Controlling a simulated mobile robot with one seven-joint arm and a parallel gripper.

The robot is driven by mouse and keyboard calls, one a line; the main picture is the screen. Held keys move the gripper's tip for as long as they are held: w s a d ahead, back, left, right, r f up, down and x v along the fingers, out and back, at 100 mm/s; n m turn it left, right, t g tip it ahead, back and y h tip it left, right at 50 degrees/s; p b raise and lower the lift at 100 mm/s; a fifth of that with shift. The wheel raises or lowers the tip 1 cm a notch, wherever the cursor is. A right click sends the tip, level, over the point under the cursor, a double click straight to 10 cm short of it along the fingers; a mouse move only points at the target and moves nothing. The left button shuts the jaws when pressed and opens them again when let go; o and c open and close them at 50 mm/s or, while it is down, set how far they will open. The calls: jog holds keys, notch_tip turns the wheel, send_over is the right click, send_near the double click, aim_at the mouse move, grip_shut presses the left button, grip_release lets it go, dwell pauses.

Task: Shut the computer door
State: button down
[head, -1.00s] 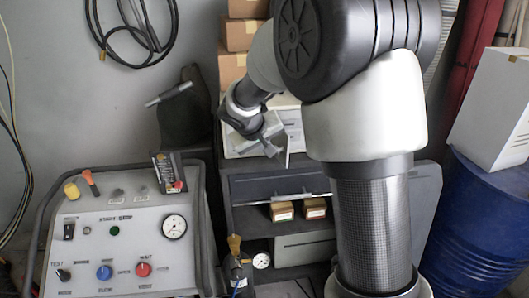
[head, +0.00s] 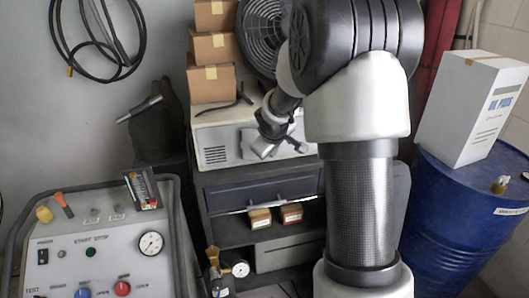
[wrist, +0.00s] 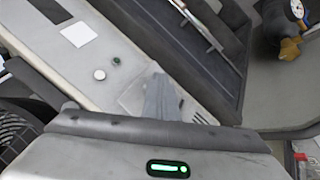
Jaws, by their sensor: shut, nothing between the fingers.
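The computer (head: 213,138) is a beige box with a vented front, on top of the dark cabinet. My gripper (head: 265,149) is shut and empty, in front of the right part of the computer's front in the head view. In the wrist view, my gripper (wrist: 162,98) reaches over the pale front face of the computer (wrist: 72,12), beside a faint panel outline. A round button and a small green one show beyond it. The gripper hides part of the front. I cannot tell how far the door stands open, or whether the gripper touches it.
Boxes (head: 212,84) and a fan (head: 262,38) stand on and behind the computer. The cabinet (head: 225,190) has a shelf with two small boxes. A control console (head: 110,235) is at left, a blue drum (head: 455,235) with a white carton (head: 470,105) at right.

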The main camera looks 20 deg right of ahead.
jog(key=w+d+p, duration=0.1)
jog(key=w+d, duration=0.2)
jog(key=shift+w+r, duration=0.1)
jog(key=shift+w, duration=0.15)
jog(key=shift+w+r, duration=0.15)
dwell(0.5)
